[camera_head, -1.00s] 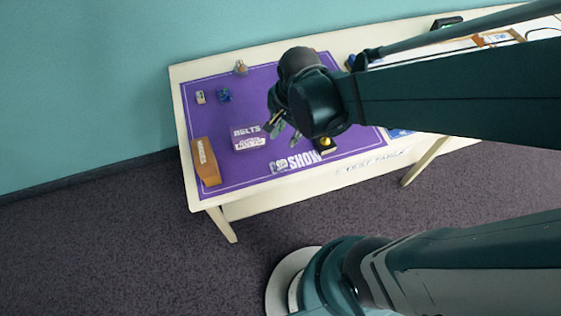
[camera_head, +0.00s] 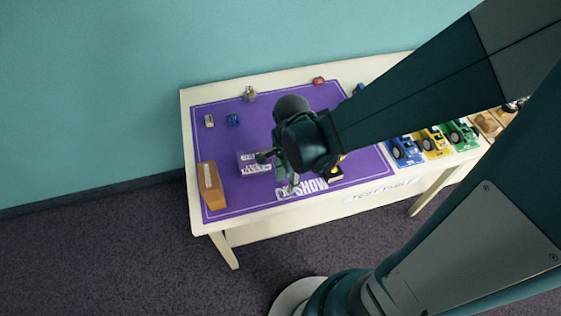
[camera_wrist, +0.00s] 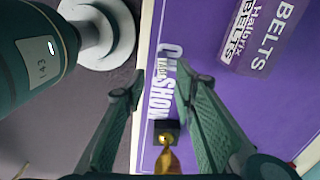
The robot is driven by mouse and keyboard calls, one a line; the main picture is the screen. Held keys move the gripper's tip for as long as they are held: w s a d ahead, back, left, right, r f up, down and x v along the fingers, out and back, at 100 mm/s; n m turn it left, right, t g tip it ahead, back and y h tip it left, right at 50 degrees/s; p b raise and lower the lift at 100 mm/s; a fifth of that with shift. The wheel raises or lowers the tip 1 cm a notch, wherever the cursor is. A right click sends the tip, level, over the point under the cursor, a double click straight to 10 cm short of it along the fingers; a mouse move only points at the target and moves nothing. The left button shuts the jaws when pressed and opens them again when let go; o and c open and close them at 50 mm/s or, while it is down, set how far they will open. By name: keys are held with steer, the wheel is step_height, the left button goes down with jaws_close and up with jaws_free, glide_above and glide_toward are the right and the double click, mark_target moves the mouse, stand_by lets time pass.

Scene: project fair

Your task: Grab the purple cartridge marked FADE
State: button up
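A small piece with a pale label (camera_wrist: 162,70) lies on the purple mat over the white SHOW lettering, near the table's front edge. The label seems to read FADE, but it is small and blurred; the body blends with the mat. My gripper (camera_wrist: 160,84) is open and empty above the mat, with one fingertip on either side of the labelled piece in the wrist view. In the head view my gripper (camera_head: 278,172) points down at the front of the mat and partly hides that spot.
A purple BELTS box (camera_wrist: 264,28) lies close by. A gold-topped piece on a black base (camera_wrist: 168,132) stands beside the lettering. An orange-brown block (camera_head: 210,186) is at the left. Toy cars (camera_head: 434,141) stand at the right. The mat's left middle is clear.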

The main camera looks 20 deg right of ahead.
steer(key=shift+f, duration=0.1)
steer(key=shift+f+b, duration=0.45)
steer(key=shift+f, duration=0.75)
steer(key=shift+f, duration=0.15)
steer(key=shift+w+a+f+b, duration=0.1)
steer(key=shift+f+b, duration=0.45)
steer(key=shift+f, duration=0.7)
steer(key=shift+w+f+b, duration=0.1)
steer(key=shift+f+b, duration=0.45)
steer(key=shift+f, duration=0.65)
steer(key=c, duration=0.9)
